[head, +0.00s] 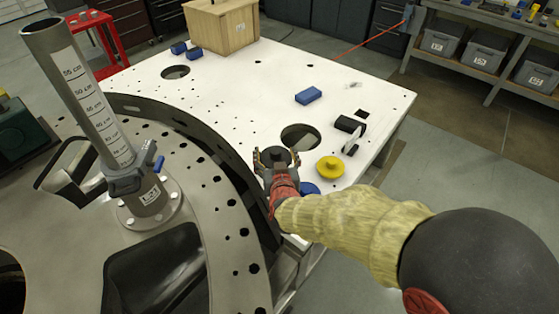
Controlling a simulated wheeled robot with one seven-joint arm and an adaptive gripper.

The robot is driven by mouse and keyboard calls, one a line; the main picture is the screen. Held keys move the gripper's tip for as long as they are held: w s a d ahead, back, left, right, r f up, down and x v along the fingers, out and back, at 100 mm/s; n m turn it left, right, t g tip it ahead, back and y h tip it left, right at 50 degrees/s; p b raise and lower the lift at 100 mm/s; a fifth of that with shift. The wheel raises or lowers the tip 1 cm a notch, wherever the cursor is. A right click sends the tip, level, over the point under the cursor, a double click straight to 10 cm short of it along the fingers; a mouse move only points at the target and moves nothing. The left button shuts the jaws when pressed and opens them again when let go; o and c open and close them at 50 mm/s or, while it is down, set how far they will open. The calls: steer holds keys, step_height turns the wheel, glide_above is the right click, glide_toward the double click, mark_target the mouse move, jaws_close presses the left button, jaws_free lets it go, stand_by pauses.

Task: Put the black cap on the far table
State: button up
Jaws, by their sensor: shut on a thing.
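My gripper (277,158) is shut on the black cap (277,154), a dark round piece between its fingers. It holds the cap over the near edge of the white table, close to the rim of the curved metal plate. I cannot tell how high the cap is above the surface. The white table (235,95), with many small holes, reaches away behind the gripper. A far workbench (490,50) with grey bins stands at the top right.
A yellow round piece (330,168) and a blue round piece (309,188) lie right of my gripper. A large hole (300,136) is just beyond it. A blue block (308,95), a black piece (350,125) and a wooden box (222,26) are on the table. A tall tube (85,100) stands left.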

steer(key=w+f, duration=0.2)
steer(key=w+f+b, duration=0.1)
steer(key=w+f, duration=0.1)
steer(key=w+d+f, duration=0.1)
steer(key=w, duration=0.1)
steer(key=shift+w+f+b, duration=0.35)
steer(key=shift+f+b, duration=0.05)
steer(key=shift+w+d+f, duration=0.1)
steer(key=shift+w+f, duration=0.35)
steer(key=shift+f, duration=0.1)
steer(key=shift+w+f+b, duration=0.1)
steer(key=shift+f+b, duration=0.5)
steer(key=shift+f, duration=1)
steer(key=shift+f, duration=0.15)
steer(key=o, duration=1.3)
